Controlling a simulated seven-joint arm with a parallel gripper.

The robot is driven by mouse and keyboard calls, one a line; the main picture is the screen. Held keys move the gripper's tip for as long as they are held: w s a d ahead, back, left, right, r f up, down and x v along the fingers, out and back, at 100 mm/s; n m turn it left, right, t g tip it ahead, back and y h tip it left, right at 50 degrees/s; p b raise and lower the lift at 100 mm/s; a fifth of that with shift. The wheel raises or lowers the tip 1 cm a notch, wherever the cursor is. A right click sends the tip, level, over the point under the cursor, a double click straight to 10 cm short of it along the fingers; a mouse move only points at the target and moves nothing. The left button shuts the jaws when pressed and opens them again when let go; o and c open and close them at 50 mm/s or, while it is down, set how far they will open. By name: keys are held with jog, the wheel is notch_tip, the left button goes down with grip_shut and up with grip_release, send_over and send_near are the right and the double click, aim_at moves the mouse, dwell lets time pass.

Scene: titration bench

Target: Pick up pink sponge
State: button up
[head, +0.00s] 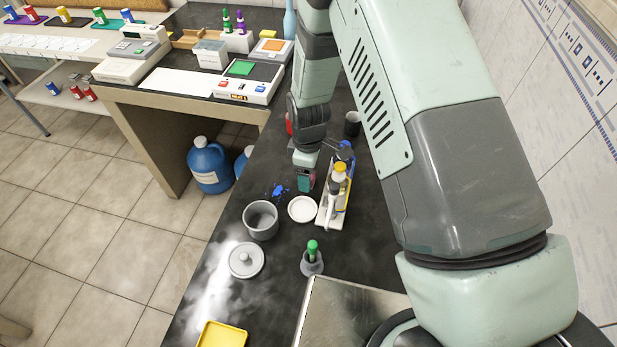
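My gripper (306,188) points down over the dark bench, just behind the white dish and left of the narrow caddy. It is small in the head view, and its fingers cannot be made out clearly. A small reddish-pink patch shows at its end, but I cannot tell whether this is the pink sponge or part of the gripper. No pink sponge is plainly visible elsewhere. My arm covers much of the right side of the bench.
A pale caddy (322,216) holds bottles. A white dish (302,209), grey pot (261,216), lid (246,261), green-topped item in a holder (312,262) and yellow tray (221,336) stand nearby. A blue splotch (280,191) lies left of my gripper. A dark cup (352,124) stands behind.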

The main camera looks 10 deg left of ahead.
jog(key=shift+f, duration=0.5)
jog(key=c, duration=1)
notch_tip(320, 180, up, 10)
